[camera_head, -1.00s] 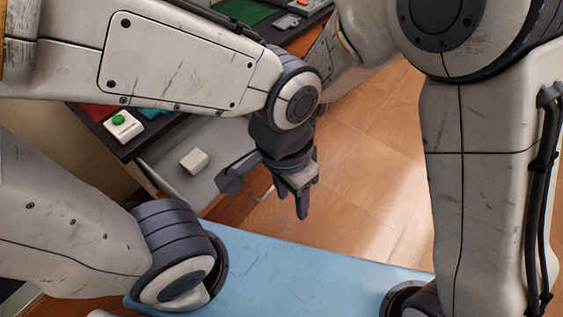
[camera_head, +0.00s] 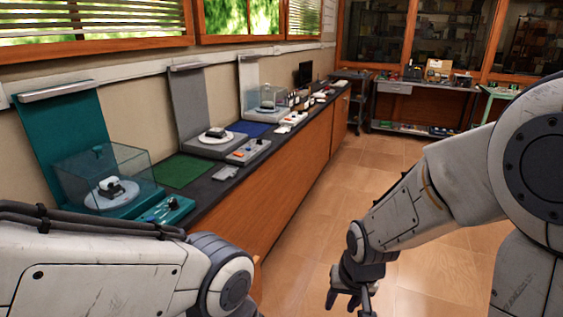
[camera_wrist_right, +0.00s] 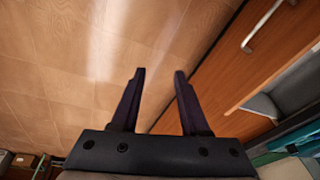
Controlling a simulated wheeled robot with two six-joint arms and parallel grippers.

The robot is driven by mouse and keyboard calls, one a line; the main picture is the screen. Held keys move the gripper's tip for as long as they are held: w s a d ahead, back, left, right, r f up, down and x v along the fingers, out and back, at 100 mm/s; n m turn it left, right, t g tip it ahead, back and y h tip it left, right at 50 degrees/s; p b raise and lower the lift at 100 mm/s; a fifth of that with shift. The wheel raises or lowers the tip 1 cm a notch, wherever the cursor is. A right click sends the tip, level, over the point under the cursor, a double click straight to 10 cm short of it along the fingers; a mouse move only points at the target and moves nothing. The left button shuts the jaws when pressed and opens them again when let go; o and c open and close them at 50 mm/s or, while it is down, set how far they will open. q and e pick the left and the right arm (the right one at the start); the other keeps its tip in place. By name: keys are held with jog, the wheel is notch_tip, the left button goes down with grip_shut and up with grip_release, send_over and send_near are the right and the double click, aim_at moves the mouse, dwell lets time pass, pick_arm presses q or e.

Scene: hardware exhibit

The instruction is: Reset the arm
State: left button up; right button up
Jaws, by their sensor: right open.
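My right gripper (camera_head: 349,303) shows at the bottom of the head view, pointing down over the wooden floor, right of the counter. In the right wrist view its two dark fingers (camera_wrist_right: 159,74) are apart with nothing between them, and floor shows beyond. My right arm (camera_head: 405,210) comes in from the right edge, bent. My left arm (camera_head: 100,270) comes in from the left along the lower edge, in front of the counter. Its bent joint shows, but its gripper is out of the picture.
A long counter (camera_head: 285,185) runs along the left wall, carrying a teal exhibit with a clear case (camera_head: 105,180), a grey exhibit (camera_head: 215,140) and a further cased exhibit (camera_head: 268,98). The floor (camera_head: 375,180) right of it is open. A workbench (camera_head: 420,90) stands at the back.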

jog(key=s+d+n, duration=0.1)
jog(key=s+d, duration=0.2)
jog(key=d, duration=0.3)
jog(key=s+a+r+n+g+p, duration=0.2)
jog(key=s+a+r+n+p, duration=0.5)
jog(key=r, duration=1)
jog(key=s+a+p, duration=0.3)
jog(key=s+a, duration=0.3)
jog(key=shift+s+a+n, duration=0.25)
jog(key=shift+a+n, duration=0.05)
jog(key=shift+a, duration=0.05)
